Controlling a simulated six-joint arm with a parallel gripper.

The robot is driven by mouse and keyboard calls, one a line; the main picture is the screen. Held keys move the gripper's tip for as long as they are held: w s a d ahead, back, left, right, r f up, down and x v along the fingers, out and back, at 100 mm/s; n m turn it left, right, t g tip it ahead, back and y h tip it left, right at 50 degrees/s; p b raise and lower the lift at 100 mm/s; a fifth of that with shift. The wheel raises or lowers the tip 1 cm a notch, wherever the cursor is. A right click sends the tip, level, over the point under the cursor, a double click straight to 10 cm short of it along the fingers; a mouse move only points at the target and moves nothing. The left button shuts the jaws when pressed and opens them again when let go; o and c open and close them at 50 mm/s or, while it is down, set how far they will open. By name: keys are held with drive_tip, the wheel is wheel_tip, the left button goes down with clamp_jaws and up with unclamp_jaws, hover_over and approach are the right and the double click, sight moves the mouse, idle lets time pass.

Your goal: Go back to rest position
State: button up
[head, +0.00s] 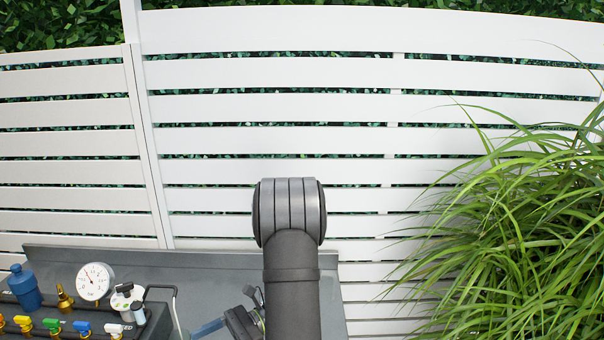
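My arm rises from the bottom edge at the middle of the head view, with a grey rounded joint at its top in front of the white fence. I cannot make out my gripper or its fingertips in this view. Whether it holds anything does not show. No gravel or pot can be made out.
A grey bench (140,262) runs along the lower left. It carries a blue bottle (25,288), a white dial gauge (94,281) and several coloured valves (52,325). Dark, partly hidden items (240,322) lie beside my arm. Tall grass (520,235) fills the right. A white slatted fence (270,72) stands behind.

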drive_tip(key=s+d+f+n+g+h, duration=0.3)
drive_tip(key=s+d+n+g+h, duration=0.4)
drive_tip(key=s+d+n+h, duration=0.4)
drive_tip(key=shift+s+d+g+h, duration=0.4)
drive_tip(key=shift+s+d+h, duration=0.35)
drive_tip(key=shift+h, duration=1.55)
drive_tip(key=shift+s+a, duration=0.1)
drive_tip(key=shift+a, duration=0.05)
